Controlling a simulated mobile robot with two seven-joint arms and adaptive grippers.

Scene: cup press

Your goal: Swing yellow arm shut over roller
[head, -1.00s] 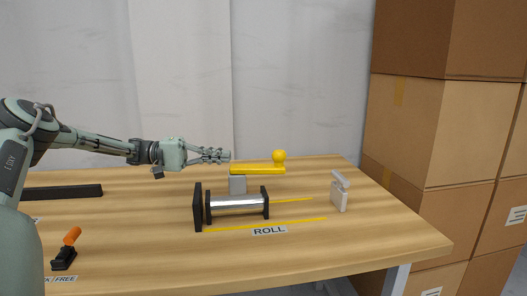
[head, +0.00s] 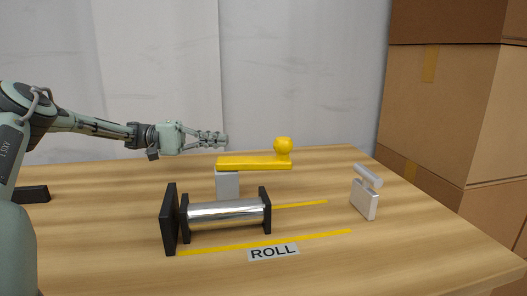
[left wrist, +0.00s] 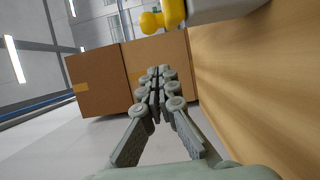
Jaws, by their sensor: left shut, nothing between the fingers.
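The yellow arm (head: 245,162) is a flat bar on a grey post (head: 228,185), with a yellow ball knob (head: 283,146) at its right end. It sits behind and above the silver roller (head: 226,214), which lies between black end plates. My left gripper (head: 222,140) is shut and empty, just above and behind the left end of the yellow arm, apparently not touching it. In the left wrist view the shut fingers (left wrist: 162,84) point away, and the yellow knob (left wrist: 151,22) shows at the top. My right gripper is not in view.
A grey-white latch-like block (head: 365,195) stands on the table to the right. A ROLL label (head: 273,252) and yellow lines mark the front. Stacked cardboard boxes (head: 450,100) stand beyond the table's right edge. The table's front right is clear.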

